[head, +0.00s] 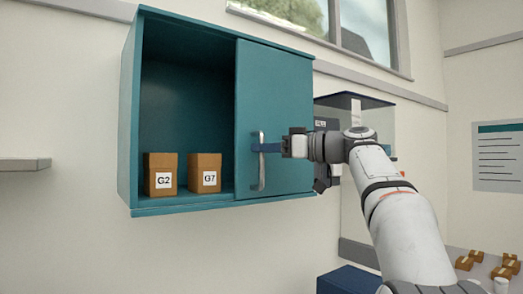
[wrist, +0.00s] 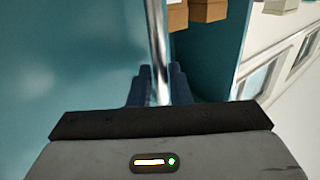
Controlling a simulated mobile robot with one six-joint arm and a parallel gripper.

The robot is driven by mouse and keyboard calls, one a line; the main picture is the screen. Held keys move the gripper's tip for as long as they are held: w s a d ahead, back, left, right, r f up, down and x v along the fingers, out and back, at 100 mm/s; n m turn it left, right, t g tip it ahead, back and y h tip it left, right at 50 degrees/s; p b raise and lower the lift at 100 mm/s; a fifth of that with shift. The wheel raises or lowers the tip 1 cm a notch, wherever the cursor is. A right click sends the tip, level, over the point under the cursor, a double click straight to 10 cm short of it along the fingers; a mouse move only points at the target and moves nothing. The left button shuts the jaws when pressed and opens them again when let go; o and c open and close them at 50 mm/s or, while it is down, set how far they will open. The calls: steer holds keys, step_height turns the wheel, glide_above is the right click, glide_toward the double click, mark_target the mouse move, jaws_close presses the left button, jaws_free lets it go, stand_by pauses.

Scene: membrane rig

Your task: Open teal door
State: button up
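The teal door (head: 274,105) is a sliding panel covering the right half of the teal wall cabinet (head: 126,120). The left half of the cabinet stands open. A silver vertical handle (head: 262,165) is on the door's left side; it also shows in the wrist view (wrist: 157,45). My gripper (head: 265,147) reaches the handle from the right. In the wrist view its dark blue fingers (wrist: 160,82) lie on both sides of the handle and appear closed on it. The finger contact faces are partly hidden.
Two brown boxes, G2 (head: 161,175) and G7 (head: 205,173), stand on the cabinet floor in the open half. A dark-topped clear case (head: 352,100) is behind my arm. A grey shelf (head: 22,164) is at far left. Small brown boxes (head: 476,255) lie at lower right.

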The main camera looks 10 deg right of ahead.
steer(key=b+v, duration=0.1)
steer(key=v, duration=0.5)
steer(key=shift+s+d, duration=0.2)
steer(key=shift+d, duration=0.05)
steer(key=s+a+f+m+g+h, duration=0.1)
steer(key=s+a+f+m+h, duration=0.15)
steer(key=f, duration=0.65)
steer(key=s+a+f+m+g+h, duration=0.1)
steer(key=s+a+f+m+h, duration=0.2)
steer(key=f, duration=0.5)
steer(key=s+a+f+m+g+h, duration=0.1)
steer(key=f+m+h, duration=0.25)
steer(key=f, duration=0.55)
steer(key=s+d+f+m+g+h, duration=0.1)
steer(key=s+d+f+h, duration=0.1)
steer(key=s+f, duration=0.8)
steer(key=s+d+f+m+g+h, duration=0.1)
steer(key=s+f+h, duration=0.3)
steer(key=s+f, duration=0.6)
step_height(320, 180, down, 5)
steer(key=shift+d+f+m+g, duration=0.2)
steer(key=shift+d+m+g, duration=0.2)
steer(key=shift+d+g, duration=0.1)
